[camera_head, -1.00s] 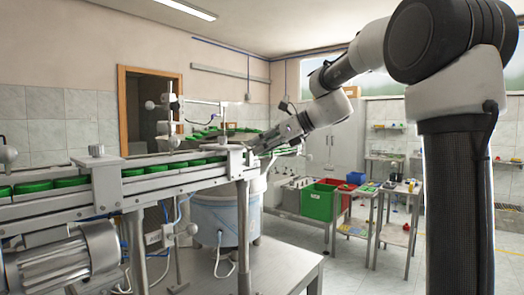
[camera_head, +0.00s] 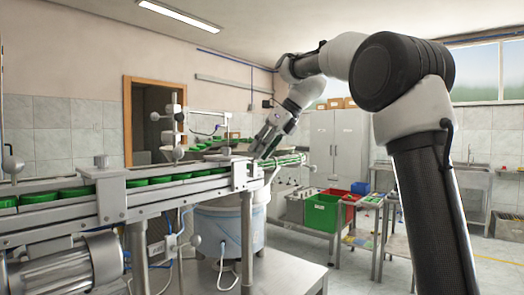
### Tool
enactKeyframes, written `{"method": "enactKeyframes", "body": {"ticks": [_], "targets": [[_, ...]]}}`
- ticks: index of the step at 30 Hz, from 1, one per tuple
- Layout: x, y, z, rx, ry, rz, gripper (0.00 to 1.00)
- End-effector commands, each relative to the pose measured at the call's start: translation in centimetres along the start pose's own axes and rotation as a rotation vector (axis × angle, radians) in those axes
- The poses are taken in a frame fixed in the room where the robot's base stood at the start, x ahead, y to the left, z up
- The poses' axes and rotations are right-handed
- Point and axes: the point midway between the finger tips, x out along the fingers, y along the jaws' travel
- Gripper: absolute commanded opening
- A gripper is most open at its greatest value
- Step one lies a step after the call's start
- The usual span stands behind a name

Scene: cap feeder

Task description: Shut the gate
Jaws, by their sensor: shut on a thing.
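A metal conveyor rail (camera_head: 150,195) carries a row of green caps (camera_head: 75,192) from the left to the middle of the view. The gate seems to be the small metal part (camera_head: 240,172) at the rail's end, just below my gripper; its exact shape and position are too small to tell. My gripper (camera_head: 258,154) points down and left at this end, coming from the upper right. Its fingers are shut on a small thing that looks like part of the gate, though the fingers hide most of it.
More green caps lie in a track (camera_head: 285,160) right of my gripper. A round feeder drum (camera_head: 225,225) stands below the rail on a metal table (camera_head: 275,270). A motor (camera_head: 65,265) is at front left. Green (camera_head: 322,212) and red (camera_head: 338,193) bins stand behind at right.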

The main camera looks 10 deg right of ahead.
Motion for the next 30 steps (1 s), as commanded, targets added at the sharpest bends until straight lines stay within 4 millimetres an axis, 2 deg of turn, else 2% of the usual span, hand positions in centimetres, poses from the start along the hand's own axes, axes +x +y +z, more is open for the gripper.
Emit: {"method": "enactKeyframes", "body": {"ticks": [8, 9, 12, 13, 23, 26, 30], "targets": [[-0.1, 0.0, 0.2, -0.003, -0.007, -0.004, 0.00], [-0.1, 0.0, 0.2, -0.003, -0.008, -0.004, 0.29], [-0.1, 0.0, 0.2, -0.003, -0.007, -0.004, 0.47], [-0.1, 0.0, 0.2, -0.002, -0.006, -0.003, 0.49], [-0.2, 0.0, 0.1, -0.002, -0.003, -0.001, 0.49], [-1.2, -0.1, 0.1, -0.001, -0.004, -0.003, 0.49], [-4.0, -0.1, 0.1, -0.002, -0.006, -0.005, 0.49]]}}
